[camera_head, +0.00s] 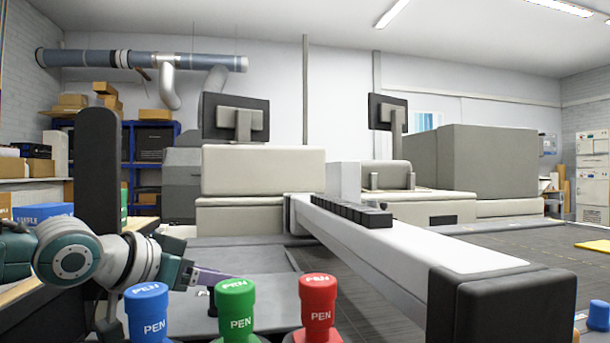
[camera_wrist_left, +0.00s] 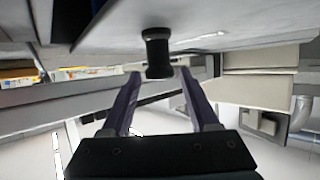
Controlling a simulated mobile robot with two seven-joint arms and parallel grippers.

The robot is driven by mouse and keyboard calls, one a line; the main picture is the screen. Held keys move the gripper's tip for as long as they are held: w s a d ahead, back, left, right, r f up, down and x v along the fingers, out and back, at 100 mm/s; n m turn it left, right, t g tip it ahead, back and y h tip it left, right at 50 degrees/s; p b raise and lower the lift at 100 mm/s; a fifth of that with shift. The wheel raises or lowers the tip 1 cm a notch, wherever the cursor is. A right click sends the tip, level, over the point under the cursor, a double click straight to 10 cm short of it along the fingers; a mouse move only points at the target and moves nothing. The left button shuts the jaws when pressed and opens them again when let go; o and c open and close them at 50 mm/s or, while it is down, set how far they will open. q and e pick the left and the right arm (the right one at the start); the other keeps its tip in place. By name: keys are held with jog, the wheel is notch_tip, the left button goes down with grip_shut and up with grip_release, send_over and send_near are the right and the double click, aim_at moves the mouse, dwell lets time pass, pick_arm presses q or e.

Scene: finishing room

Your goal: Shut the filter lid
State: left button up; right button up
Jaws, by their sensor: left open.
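No part is clearly marked as the filter lid, and I cannot tell for certain which surface it is. In the left wrist view a short black knob (camera_wrist_left: 157,52) stands out from a pale grey panel (camera_wrist_left: 240,18) at the top. My left gripper (camera_wrist_left: 160,76) is open, its two purple fingers pointing toward the knob, one on each side of it in the picture. I cannot tell whether they touch it. In the head view my left gripper (camera_head: 222,276) is at lower left, over a grey surface (camera_head: 265,262), partly hidden by the pens. My right gripper is not in view.
Blue (camera_head: 148,310), green (camera_head: 236,305) and red (camera_head: 318,300) capped pens stand close in front. A tall dark upright panel (camera_head: 98,165) is at left. A long white beam with a black end block (camera_head: 500,300) crosses the right. Open floor lies beyond it.

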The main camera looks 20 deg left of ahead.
pick_arm(q)
notch_tip(320, 180, up, 18)
jog(key=p, duration=0.2)
jog(key=shift+f, duration=0.2)
